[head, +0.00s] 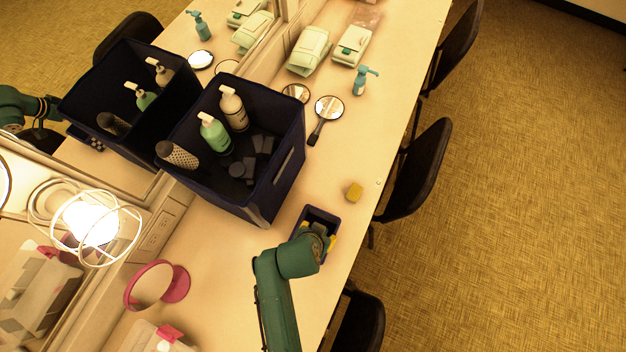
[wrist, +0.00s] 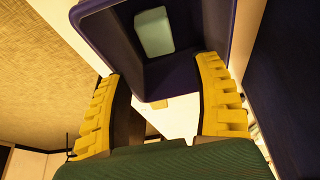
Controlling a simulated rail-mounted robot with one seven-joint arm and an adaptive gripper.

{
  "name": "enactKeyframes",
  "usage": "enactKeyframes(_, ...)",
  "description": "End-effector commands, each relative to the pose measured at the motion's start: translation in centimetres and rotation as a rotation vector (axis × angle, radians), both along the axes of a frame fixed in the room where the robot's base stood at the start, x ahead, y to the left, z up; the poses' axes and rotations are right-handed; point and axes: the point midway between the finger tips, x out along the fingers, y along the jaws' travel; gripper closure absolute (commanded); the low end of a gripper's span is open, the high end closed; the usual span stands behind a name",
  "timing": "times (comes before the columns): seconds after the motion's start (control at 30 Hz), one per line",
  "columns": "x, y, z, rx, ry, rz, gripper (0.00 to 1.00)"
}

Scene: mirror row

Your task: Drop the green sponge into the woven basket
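My gripper (wrist: 163,72) is open and empty, its two yellow fingers spread wide above a small dark blue-purple container (wrist: 220,25). This container also shows in the head view (head: 308,211), on the counter near its front edge, partly hidden by my gripper. A pale green block (wrist: 153,32), which looks like the sponge, lies inside on the container's floor, below and apart from the fingers. I cannot make out a weave on the container.
A large dark blue bin (head: 284,180) holding several bottles and a brush stands to the left. A pink mirror (head: 176,283) stands near a lit lamp. Black chairs (head: 418,165) line the front edge.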

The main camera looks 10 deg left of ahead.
Motion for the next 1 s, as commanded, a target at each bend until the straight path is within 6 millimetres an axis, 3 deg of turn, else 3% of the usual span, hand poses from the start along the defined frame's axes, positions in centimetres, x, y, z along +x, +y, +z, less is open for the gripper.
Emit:
enactKeyframes(0.17,-0.1,0.1,0.3,0.0,0.0,0.0,0.34)
enactKeyframes(0.27,-0.6,0.2,1.5,0.001,-0.002,0.002,0.34)
enactKeyframes(0.53,-2.9,1.2,7.7,0.002,-0.004,0.003,0.34)
enactKeyframes(0.7,-4.0,1.5,10.3,0.001,-0.001,0.002,0.34)
enactKeyframes(1.0,-4.3,1.6,11.1,-0.001,0.0,0.0,0.34)
